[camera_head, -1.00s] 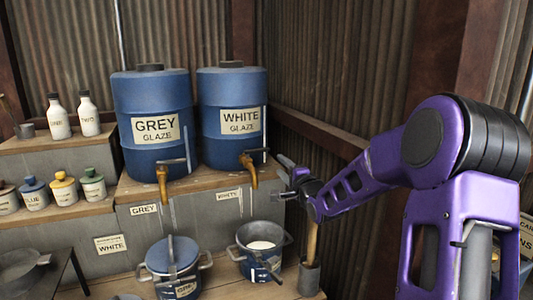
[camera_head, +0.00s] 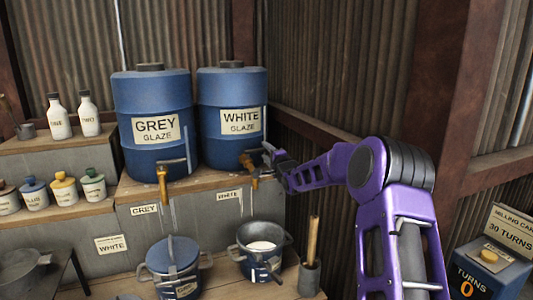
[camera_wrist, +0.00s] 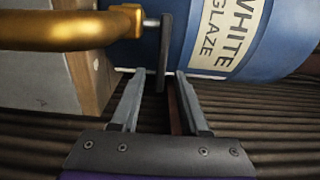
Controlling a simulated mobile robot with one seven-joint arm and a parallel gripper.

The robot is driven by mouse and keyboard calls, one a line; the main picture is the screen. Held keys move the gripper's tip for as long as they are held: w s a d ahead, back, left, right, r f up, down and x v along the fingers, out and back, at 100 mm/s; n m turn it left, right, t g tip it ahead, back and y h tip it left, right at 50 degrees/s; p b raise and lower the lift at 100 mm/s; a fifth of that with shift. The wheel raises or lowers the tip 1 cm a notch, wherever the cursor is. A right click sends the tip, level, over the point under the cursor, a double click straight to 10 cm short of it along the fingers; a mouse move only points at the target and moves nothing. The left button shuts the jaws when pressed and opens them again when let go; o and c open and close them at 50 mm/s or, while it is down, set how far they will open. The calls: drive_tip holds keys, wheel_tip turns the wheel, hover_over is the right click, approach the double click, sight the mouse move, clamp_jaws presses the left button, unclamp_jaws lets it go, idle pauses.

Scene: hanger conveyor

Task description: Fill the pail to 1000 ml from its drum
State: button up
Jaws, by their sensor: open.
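The blue drum (camera_head: 232,95) labelled WHITE GLAZE stands on the wooden shelf beside the drum labelled GREY GLAZE (camera_head: 152,95). The white drum's brass tap (camera_head: 249,167) points down over an open blue pail (camera_head: 261,240) with pale glaze inside. The tap also shows in the wrist view (camera_wrist: 60,30), with its dark lever (camera_wrist: 165,55) reaching toward my fingers. My gripper (camera_wrist: 158,105) is open, with the lever's end between or just beyond the fingertips; I cannot tell if it touches. In the head view my gripper (camera_head: 268,160) is right beside the tap.
A lidded blue pail (camera_head: 172,262) stands under the grey drum's tap. A grey holder (camera_head: 310,278) with a wooden handle stands right of the open pail. Bottles and small jars (camera_head: 63,190) line the left shelves. A box (camera_head: 487,275) reading TURNS 0 stands at right.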

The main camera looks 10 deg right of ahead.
clamp_jaws()
idle(1.4)
